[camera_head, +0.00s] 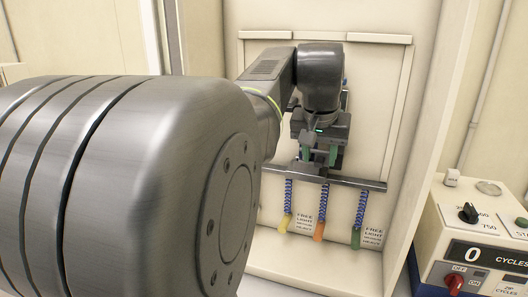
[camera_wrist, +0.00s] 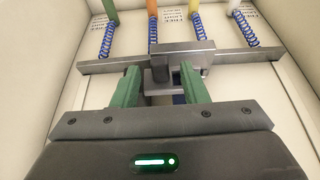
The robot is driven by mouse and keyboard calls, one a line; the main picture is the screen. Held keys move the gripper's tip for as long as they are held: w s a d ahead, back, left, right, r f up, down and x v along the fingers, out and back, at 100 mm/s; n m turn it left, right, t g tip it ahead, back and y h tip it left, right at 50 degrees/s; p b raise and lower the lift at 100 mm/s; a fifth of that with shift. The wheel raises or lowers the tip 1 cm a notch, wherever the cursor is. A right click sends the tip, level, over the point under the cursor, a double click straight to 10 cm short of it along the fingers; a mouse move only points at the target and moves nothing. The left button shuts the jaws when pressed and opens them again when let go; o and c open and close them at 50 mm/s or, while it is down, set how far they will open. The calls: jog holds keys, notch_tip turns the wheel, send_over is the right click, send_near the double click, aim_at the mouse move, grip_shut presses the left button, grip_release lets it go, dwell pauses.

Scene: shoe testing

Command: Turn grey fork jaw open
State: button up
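A grey metal fork fixture (camera_wrist: 190,50) sits at the middle of a grey crossbar (camera_wrist: 232,60) in the wrist view. Its block-like grey part (camera_wrist: 160,74) lies between the fingertips. My gripper (camera_wrist: 159,76) has two green fingers spread apart, one on each side of that part. The fingers look open, with no clear grip on the metal; whether either one touches it is hard to tell. In the head view my gripper (camera_head: 319,155) is just above the crossbar (camera_head: 340,180), and the fork is mostly hidden behind it.
Blue coiled cords (camera_head: 322,203) hang from the bar with yellow (camera_head: 284,223), orange (camera_head: 319,231) and green (camera_head: 356,238) ends. Cream cabinet walls (camera_head: 415,130) stand close on both sides. A control box (camera_head: 478,235) with a cycle counter is at right.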

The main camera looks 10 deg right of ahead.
jog(key=shift+f, duration=0.1)
grip_shut()
